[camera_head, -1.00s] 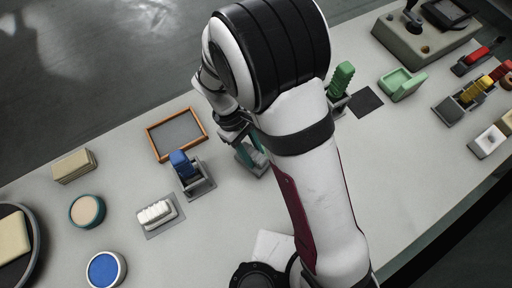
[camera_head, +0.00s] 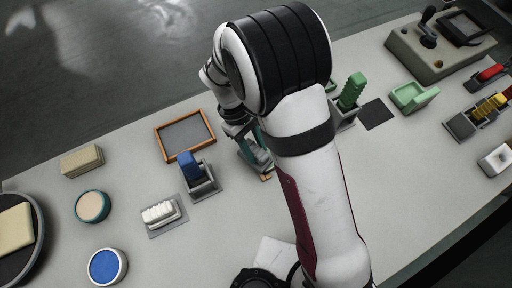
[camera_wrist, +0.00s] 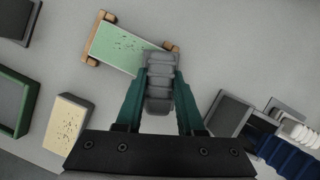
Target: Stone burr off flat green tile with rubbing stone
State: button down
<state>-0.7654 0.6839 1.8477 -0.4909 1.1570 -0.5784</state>
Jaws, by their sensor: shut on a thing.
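My gripper (camera_wrist: 158,88) has teal fingers shut on a grey ribbed block, the rubbing stone (camera_wrist: 160,66), in the wrist view. The flat green tile (camera_wrist: 115,47) lies beyond it, flecked with small dark marks, between wooden end pieces (camera_wrist: 93,38). The stone's far end overlaps the tile's lower right part in the picture. I cannot tell whether they touch. In the head view my gripper (camera_head: 253,150) is low over the table, partly behind my arm. The tile is hidden there; a bit of wood (camera_head: 267,177) shows beside the fingers.
A wood-framed grey panel (camera_head: 185,135) and a blue-handled tool (camera_head: 189,167) in a grey holder stand left of my gripper. A white brush (camera_head: 160,212) lies farther left. A green ribbed tool (camera_head: 351,92) and green dish (camera_head: 412,97) are right. A speckled cream block (camera_wrist: 67,124) is near the tile.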

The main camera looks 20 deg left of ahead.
jog(key=shift+w+d, duration=2.15)
jog(key=shift+d, duration=0.05)
jog(key=shift+w+d, duration=2.2)
jog(key=shift+s+d, duration=1.85)
jog(key=shift+s, duration=0.1)
jog(key=shift+s+a, duration=2.15)
jog(key=shift+a, duration=0.05)
